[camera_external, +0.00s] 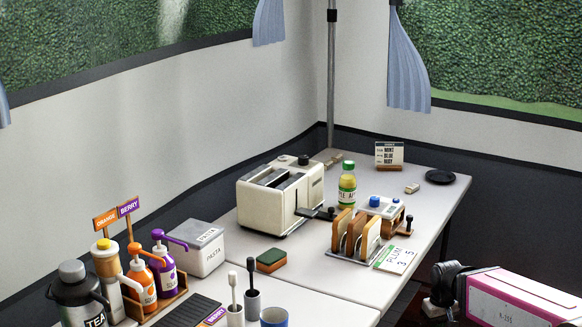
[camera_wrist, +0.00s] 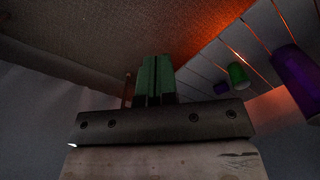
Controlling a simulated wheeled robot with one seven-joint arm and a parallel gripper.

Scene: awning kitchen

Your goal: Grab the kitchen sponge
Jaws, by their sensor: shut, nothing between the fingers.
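The kitchen sponge (camera_external: 271,260), green on top with an orange-brown layer below, lies flat on the white table in the external view. It sits in front of the cream toaster and right of the grey pasta box. In the wrist view, my gripper (camera_wrist: 154,72) shows two green fingers pressed together with nothing between them. I cannot make out the fingers in the external view. The sponge does not show in the wrist view, and my gripper is not at it.
Near the sponge stand the toaster (camera_external: 281,195), the pasta box (camera_external: 193,247) and a grey cup with a brush (camera_external: 252,305). Pump bottles (camera_external: 163,265) stand further left. A toast rack (camera_external: 357,238) and juice bottle (camera_external: 347,186) stand right. Table space just right of the sponge is clear.

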